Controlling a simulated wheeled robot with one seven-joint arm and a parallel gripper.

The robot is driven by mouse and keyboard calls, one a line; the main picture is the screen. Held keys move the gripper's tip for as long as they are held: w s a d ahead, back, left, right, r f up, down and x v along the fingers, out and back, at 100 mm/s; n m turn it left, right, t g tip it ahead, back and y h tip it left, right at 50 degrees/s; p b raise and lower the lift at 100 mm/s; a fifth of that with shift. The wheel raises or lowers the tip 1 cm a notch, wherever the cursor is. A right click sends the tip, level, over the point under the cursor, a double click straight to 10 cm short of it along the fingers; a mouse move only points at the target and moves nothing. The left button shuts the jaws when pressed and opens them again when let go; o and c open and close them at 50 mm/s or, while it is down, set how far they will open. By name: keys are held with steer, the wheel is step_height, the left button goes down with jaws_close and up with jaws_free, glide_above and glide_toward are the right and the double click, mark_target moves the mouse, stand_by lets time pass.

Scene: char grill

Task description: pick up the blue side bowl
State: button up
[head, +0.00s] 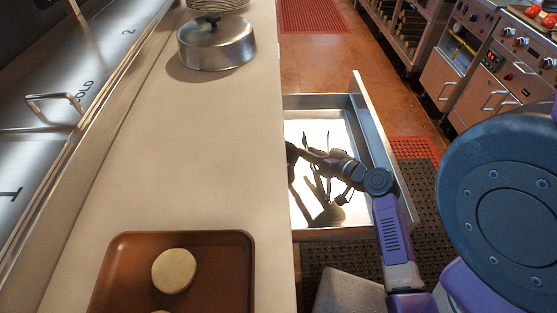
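No blue side bowl shows in the head view. My gripper (326,165) is over the open metal drawer (358,108) to the right of the counter. It is small and dark against the bright drawer floor, and its fingers are hard to make out, so I cannot tell whether it is open or shut. No held object can be made out. My arm's shadow falls on the drawer floor. The counter edge hides the drawer's left part.
The pale counter (190,140) runs along the left, mostly clear in the middle. A brown tray (115,262) with round pale buns (174,270) lies near. A metal dome lid (217,46) stands farther back. Floor mats (310,15) and stoves (500,70) are at right.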

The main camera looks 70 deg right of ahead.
mark_target(293, 146)
steer(key=x, duration=0.6)
steer(key=shift+w+d+f, duration=0.15)
steer(key=shift+w, duration=0.15)
steer(key=shift+c, duration=0.2)
jaws_close()
stand_by(1.0)
